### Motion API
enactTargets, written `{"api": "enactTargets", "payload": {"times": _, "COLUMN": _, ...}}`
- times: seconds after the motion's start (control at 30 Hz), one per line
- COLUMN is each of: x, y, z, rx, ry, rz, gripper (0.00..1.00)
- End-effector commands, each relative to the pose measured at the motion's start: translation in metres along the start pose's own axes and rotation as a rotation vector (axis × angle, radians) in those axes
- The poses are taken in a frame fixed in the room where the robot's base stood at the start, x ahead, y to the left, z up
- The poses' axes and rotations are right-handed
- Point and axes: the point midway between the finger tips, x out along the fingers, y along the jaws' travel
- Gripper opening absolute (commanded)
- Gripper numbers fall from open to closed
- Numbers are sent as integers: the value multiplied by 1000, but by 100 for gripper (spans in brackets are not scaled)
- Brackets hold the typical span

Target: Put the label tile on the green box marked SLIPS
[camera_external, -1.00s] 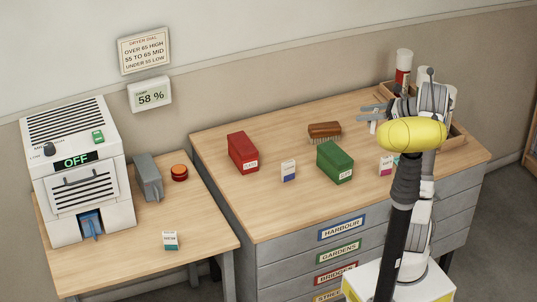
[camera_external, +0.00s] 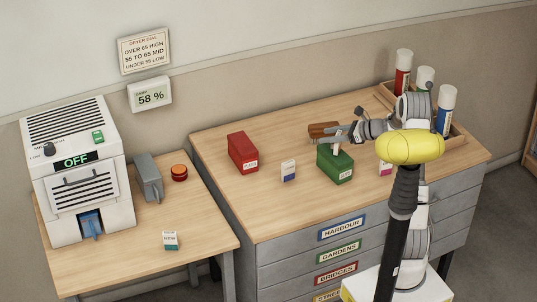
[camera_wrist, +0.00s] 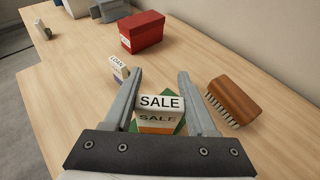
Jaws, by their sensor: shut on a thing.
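My gripper (camera_external: 337,133) is shut on a white label tile (camera_wrist: 160,103) reading SALE, with an orange band at its lower part. In the external view the tile is a small white shape below the fingers. The green box (camera_external: 336,166) stands on the large wooden top, directly under the tile, with a white label on its front too small to read. In the wrist view only green edges of it (camera_wrist: 180,127) show behind the tile. I cannot tell whether the tile touches the box.
A wooden brush (camera_external: 322,129) lies close behind the green box. A tile reading LOAN (camera_wrist: 118,68) and a red box (camera_external: 242,153) stand to the left. A pink-based tile (camera_external: 385,168) is to the right. Several capped tubes stand in a tray (camera_external: 456,140) at the back right.

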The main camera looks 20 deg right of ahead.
Motion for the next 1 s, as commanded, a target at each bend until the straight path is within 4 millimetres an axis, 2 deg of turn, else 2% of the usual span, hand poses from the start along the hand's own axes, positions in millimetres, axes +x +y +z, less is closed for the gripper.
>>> {"api": "enactTargets", "payload": {"times": 0.03, "x": 2, "y": 0, "z": -5, "rx": 2, "ry": 0, "rz": 0, "gripper": 1}}
{"api": "enactTargets", "payload": {"times": 0.4, "x": 3, "y": 0, "z": -9, "rx": 0, "ry": -1, "rz": -1, "gripper": 1}}
{"api": "enactTargets", "payload": {"times": 0.43, "x": 3, "y": 0, "z": -7, "rx": 0, "ry": -1, "rz": -1, "gripper": 62}}
{"api": "enactTargets", "payload": {"times": 0.57, "x": 3, "y": 0, "z": -7, "rx": 0, "ry": -1, "rz": -1, "gripper": 86}}
{"api": "enactTargets", "payload": {"times": 0.9, "x": 2, "y": 0, "z": -4, "rx": 0, "ry": -1, "rz": -1, "gripper": 87}}
{"api": "enactTargets", "payload": {"times": 1.0, "x": -6, "y": -1, "z": -3, "rx": 0, "ry": -1, "rz": -3, "gripper": 87}}
